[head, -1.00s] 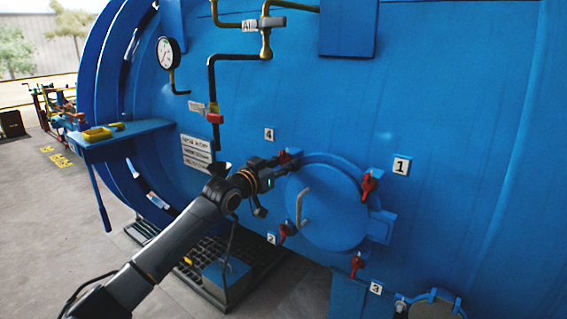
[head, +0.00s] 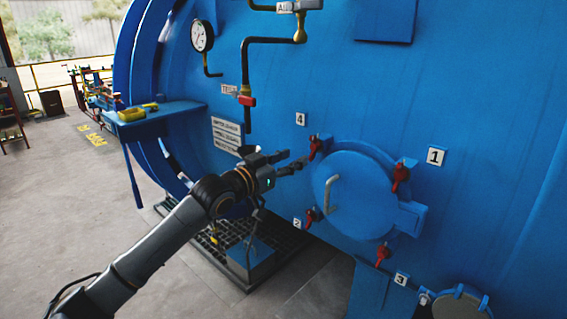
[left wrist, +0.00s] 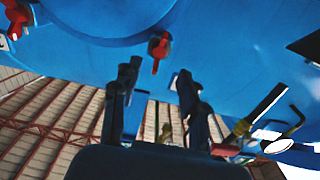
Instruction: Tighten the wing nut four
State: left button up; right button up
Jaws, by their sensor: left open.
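Wing nut four (head: 315,147) is the red one below the number 4 label (head: 301,119), at the upper left edge of the round blue hatch (head: 352,195). My left gripper (head: 292,161) is open and empty, just left of and slightly below this nut, apart from it. In the left wrist view, the open fingers (left wrist: 158,76) point toward a red wing nut (left wrist: 159,46), which appears beyond and between their tips. My right gripper is not in view.
Other red wing nuts sit by labels 1 (head: 436,157), 2 (head: 297,223) and 3 (head: 401,279). The hatch has a curved handle (head: 331,194). A blue shelf (head: 160,124) with yellow items juts out at left. A grating (head: 215,246) lies below my arm.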

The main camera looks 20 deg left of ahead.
pick_arm(q)
jog(key=shift+v, duration=1.1)
